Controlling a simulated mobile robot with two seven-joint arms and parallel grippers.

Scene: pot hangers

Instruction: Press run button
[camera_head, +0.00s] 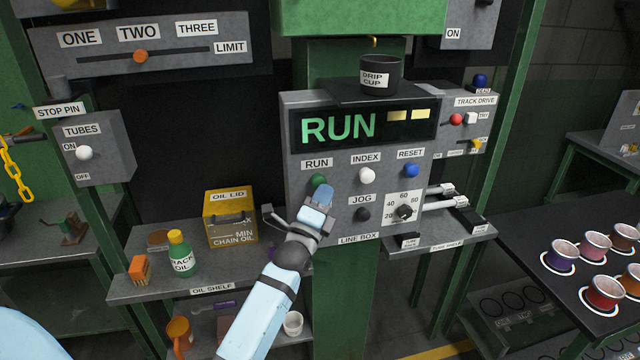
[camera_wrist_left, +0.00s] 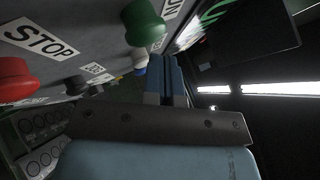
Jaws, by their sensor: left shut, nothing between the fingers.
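The green run button (camera_head: 317,181) sits under the RUN label on the grey line box (camera_head: 300,215). The display (camera_head: 365,125) above it reads RUN in green letters. My left gripper (camera_head: 324,194) is shut and empty, its fingertips just right of and below the green button. In the left wrist view the green button (camera_wrist_left: 144,22) stands out from the panel close to the tips of the shut left fingers (camera_wrist_left: 168,75). I cannot tell whether they touch. My right gripper is not in view.
The index button (camera_head: 367,175), reset button (camera_head: 411,170), jog button (camera_head: 362,214) and dial (camera_head: 404,212) share the panel. A red button (camera_wrist_left: 14,78) beside a STOP label shows in the left wrist view. An oil lid box (camera_head: 231,217) stands left of the line box.

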